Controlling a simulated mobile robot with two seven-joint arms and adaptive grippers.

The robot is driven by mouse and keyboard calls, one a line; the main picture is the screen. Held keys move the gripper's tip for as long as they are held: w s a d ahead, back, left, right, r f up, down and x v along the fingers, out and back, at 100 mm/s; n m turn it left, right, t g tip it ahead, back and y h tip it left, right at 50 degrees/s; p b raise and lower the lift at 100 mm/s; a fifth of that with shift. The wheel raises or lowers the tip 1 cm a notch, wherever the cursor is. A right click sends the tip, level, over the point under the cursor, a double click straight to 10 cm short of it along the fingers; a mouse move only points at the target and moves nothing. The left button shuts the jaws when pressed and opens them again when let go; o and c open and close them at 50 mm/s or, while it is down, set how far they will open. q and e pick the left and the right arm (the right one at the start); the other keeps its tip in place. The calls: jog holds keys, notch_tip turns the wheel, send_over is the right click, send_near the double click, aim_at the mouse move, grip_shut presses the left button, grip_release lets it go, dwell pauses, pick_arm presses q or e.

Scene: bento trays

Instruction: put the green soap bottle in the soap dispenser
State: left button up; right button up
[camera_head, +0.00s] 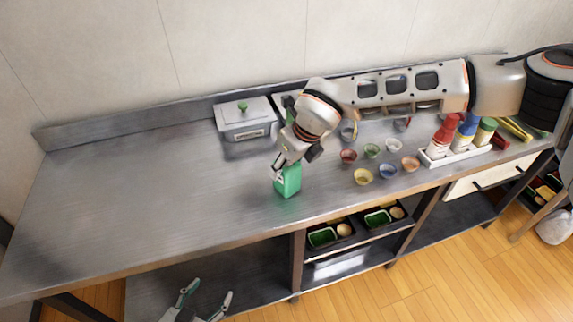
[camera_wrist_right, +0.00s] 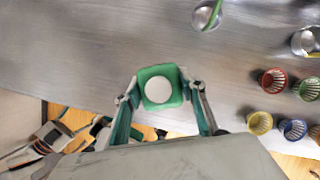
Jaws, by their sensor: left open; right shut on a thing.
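The green soap bottle (camera_head: 288,183) is at the front middle of the steel counter. In the right wrist view its square green top with a white round cap (camera_wrist_right: 158,90) sits between the fingers. My right gripper (camera_head: 283,168) is shut on it from above. I cannot tell whether its base touches the counter. My left gripper (camera_head: 206,298) is open and empty, low in front of the counter. I cannot clearly make out a soap dispenser. A grey box (camera_head: 246,132) with a green-knobbed lid stands behind, and a green item (camera_head: 289,104) beside it is partly hidden by my right arm.
Several small coloured bowls (camera_head: 363,177) stand right of the bottle. A white rack (camera_head: 454,157) with red, blue and green bottles stands farther right. Bento trays (camera_head: 346,243) sit on the shelf below. The counter's left half (camera_head: 130,200) is clear.

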jog(key=shift+f, duration=0.15)
jog(key=o, duration=1.2)
jog(key=shift+o, duration=0.8)
